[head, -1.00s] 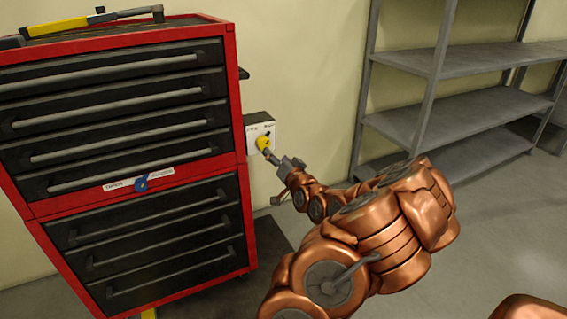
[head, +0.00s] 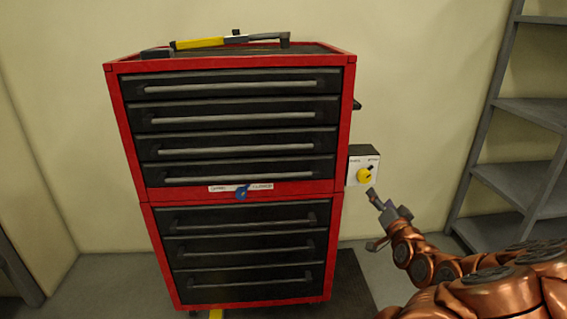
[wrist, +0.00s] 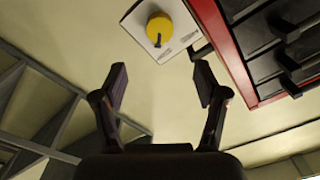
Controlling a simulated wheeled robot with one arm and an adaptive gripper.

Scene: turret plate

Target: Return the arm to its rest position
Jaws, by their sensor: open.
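My copper arm (head: 470,280) reaches in from the lower right of the head view. My gripper (head: 373,195) is at its end, close to a white plate (head: 356,178) with a yellow knob (head: 364,175) on the wall side of the red cabinet. In the wrist view my gripper (wrist: 160,82) is open, with nothing between its fingers. The yellow knob (wrist: 159,29) and white plate (wrist: 181,42) show beyond the fingertips, apart from them.
A red tool cabinet (head: 345,110) with black drawers stands left of my gripper. A yellow and grey tool (head: 200,43) lies on top. Grey shelves (head: 530,110) stand at the right. Floor shows between them.

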